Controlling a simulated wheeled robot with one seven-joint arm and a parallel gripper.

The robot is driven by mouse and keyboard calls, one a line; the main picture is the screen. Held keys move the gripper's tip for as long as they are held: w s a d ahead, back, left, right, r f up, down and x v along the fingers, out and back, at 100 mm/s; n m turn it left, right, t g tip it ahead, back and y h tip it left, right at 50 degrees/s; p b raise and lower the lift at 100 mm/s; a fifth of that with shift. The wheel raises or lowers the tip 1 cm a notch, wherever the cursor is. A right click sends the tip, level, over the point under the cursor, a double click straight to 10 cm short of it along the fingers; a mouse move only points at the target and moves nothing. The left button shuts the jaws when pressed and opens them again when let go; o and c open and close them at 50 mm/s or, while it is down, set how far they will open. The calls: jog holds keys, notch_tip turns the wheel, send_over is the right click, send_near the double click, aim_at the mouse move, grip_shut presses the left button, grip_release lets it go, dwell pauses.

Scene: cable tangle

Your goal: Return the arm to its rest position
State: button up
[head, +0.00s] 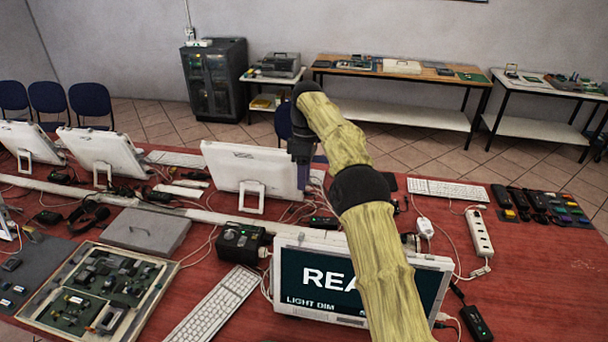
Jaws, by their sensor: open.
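My arm (383,262) rises from the bottom right of the head view and reaches up and left over the red table (480,205). It has yellowish, wood-like links and black joints. My gripper (303,175) is a small dark shape hanging down from the far end of the arm, beside the right edge of a white monitor seen from behind (250,168). It is open, and I see nothing held in it. Its fingertips are small and partly lost against the background. My arm covers part of a screen reading "REA" (315,280).
Cables tangle across the table. A power strip (479,233), a white keyboard (447,190) and a black box (241,244) lie around the arm. A circuit-board tray (165,283) is at the lower left. Side tables (400,116) and a cabinet (215,80) stand at the wall.

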jog(key=shift+d, duration=0.1)
jog(key=s+d+f+m+t+b, duration=0.1)
jog(key=s+d+f+m, duration=0.2)
jog(key=s, duration=0.7)
jog(key=s+d+f+m+t+b, duration=0.1)
jog(key=s+d+f+m+t, duration=0.1)
jog(key=s+d+m, duration=0.5)
jog(key=s+d+f+m+t+b, duration=0.1)
jog(key=s+d+f+m, duration=0.3)
jog(key=s, duration=1)
jog(key=d+m+t, duration=0.1)
jog(key=d+m, duration=0.1)
jog(key=shift+s+d+f, duration=0.15)
jog(key=shift+d+f, duration=0.1)
jog(key=shift+d, duration=0.15)
